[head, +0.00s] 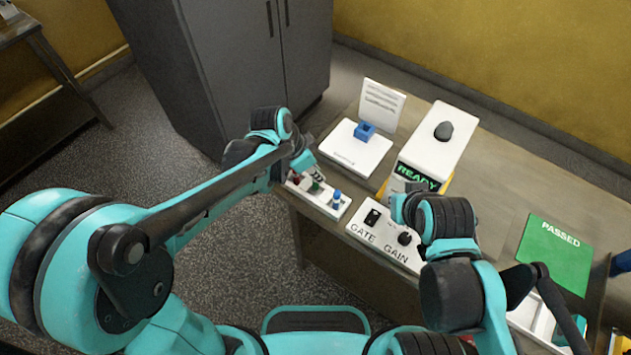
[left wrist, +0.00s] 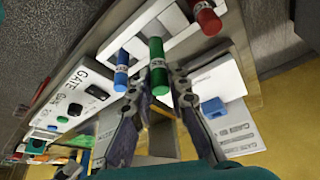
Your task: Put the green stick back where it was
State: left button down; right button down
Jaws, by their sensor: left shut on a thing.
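My left gripper (head: 308,167) is at the white rack (head: 330,209) on the near left corner of the table. In the left wrist view, its fingers (left wrist: 160,92) are shut on the green stick (left wrist: 157,66). The stick lines up with the rack, between the blue stick (left wrist: 121,70) and the red stick (left wrist: 207,18). I cannot tell whether its lower end is seated in the rack. The head view also shows the green stick (head: 316,187), partly covered. My right arm is at the right; I cannot make out its fingertips.
A control box (head: 384,240) marked GATE and GAIN stands right of the rack. Behind are a white plate (head: 347,153) with a blue block (head: 364,131), a sign (head: 382,102) and a READY machine (head: 435,150). A green PASSED mat (head: 553,257) lies at right.

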pick_arm(q)
notch_tip(320, 180, down, 4)
jog(key=shift+r+b, duration=0.1)
jog(key=shift+b, duration=0.55)
jog(key=c, duration=1.9)
grip_release()
jog(key=o, duration=0.4)
jog(key=shift+o, duration=0.2)
